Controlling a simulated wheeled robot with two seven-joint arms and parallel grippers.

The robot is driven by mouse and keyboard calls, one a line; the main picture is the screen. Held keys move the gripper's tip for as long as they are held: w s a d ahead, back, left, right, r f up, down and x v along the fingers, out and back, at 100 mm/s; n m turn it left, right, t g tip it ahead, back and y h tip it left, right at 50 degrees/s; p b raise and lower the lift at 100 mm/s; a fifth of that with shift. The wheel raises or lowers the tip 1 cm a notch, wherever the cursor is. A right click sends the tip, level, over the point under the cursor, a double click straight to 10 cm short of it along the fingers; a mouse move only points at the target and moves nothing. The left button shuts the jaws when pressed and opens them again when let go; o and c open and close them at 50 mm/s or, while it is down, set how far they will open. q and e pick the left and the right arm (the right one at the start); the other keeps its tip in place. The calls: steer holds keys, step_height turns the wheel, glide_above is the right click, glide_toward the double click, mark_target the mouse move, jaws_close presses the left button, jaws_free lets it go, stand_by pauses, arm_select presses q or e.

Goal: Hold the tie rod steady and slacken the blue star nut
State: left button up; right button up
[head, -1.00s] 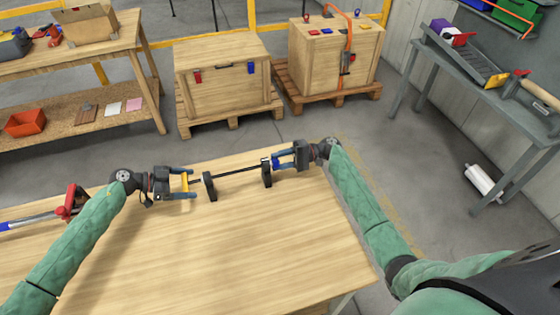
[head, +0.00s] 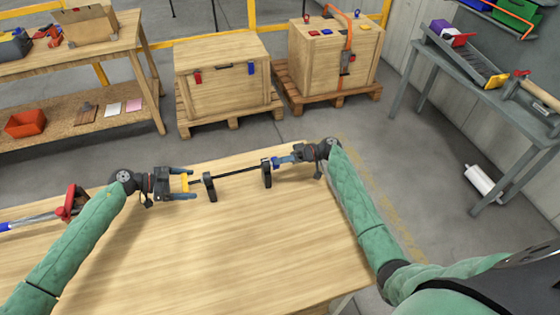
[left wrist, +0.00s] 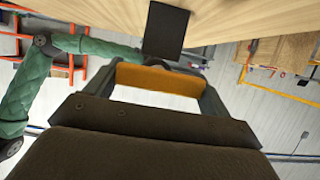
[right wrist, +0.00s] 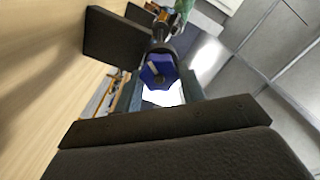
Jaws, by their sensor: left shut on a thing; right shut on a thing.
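The thin dark tie rod (head: 238,173) spans two black upright stands, the left one (head: 210,187) and the right one (head: 266,175), above the wooden table. A yellow bar (head: 185,183) is at its left end. My left gripper (head: 184,185) is shut on this bar, which lies across between the fingers in the left wrist view (left wrist: 160,79). The blue star nut (head: 275,162) is at the rod's right end. My right gripper (head: 282,161) is shut on it. In the right wrist view the nut (right wrist: 160,71) faces the camera between the fingers, with a stand behind it.
The wooden table top (head: 210,250) is clear in front of the rod. A red clamp-like tool (head: 70,203) lies at the table's left. Wooden crates (head: 222,80) stand on pallets beyond the table, and a grey bench (head: 470,85) is at the right.

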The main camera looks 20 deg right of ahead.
steer(key=shift+f+n, duration=0.1)
steer(key=shift+n, duration=0.5)
steer(key=shift+s, duration=0.1)
steer(key=o, duration=1)
steer(key=d, duration=1.2)
arm_select(q)
steer(key=o, duration=1.4)
